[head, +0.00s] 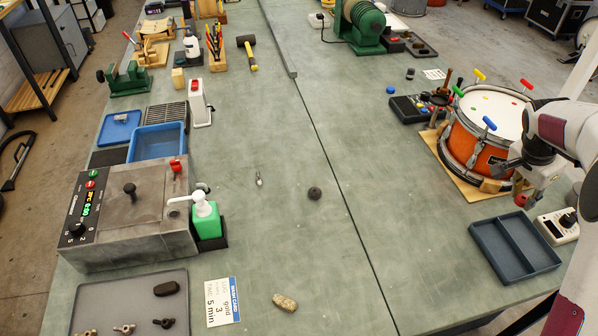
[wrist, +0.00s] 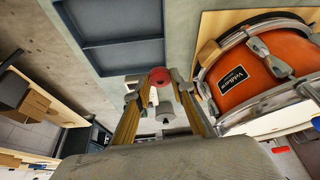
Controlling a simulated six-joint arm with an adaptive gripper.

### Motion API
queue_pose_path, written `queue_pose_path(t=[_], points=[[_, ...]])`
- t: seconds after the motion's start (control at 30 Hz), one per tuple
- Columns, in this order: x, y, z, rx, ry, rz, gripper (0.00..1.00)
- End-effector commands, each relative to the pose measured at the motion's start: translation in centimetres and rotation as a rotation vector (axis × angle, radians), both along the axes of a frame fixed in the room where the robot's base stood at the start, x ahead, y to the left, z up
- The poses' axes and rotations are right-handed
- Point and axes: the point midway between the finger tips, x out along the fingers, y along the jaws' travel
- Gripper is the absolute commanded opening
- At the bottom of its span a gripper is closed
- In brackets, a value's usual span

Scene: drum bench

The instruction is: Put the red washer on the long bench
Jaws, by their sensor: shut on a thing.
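The red washer (head: 521,200) is in my gripper (head: 522,191), at the right side by the orange drum. In the wrist view the red washer (wrist: 159,76) sits between the two fingertips (wrist: 160,84), which are closed on it. It appears held above the surface, just beyond the two-compartment tray. The long grey-green bench top (head: 260,240) stretches away from the camera. A dark seam runs along it, with bare surface on both sides.
The orange drum (head: 480,150) stands on a wooden board close to my gripper. The blue-grey tray (head: 480,236) is empty. A dark round piece (head: 314,193), a small metal part (head: 259,179) and a stone (head: 285,302) lie mid-bench. A green pump bottle (head: 207,220) stands left.

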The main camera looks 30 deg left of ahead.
Motion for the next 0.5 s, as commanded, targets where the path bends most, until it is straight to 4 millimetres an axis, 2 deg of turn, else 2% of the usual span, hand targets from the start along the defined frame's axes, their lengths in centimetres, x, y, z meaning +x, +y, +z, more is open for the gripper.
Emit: queue_pose_path(t=[0.17,0.5], points=[[0.0,4.9,-1.0,0.0,0.0,0.074,0.18],[-0.1,16.0,-2.1,0.0,0.0,0.222,0.18]])
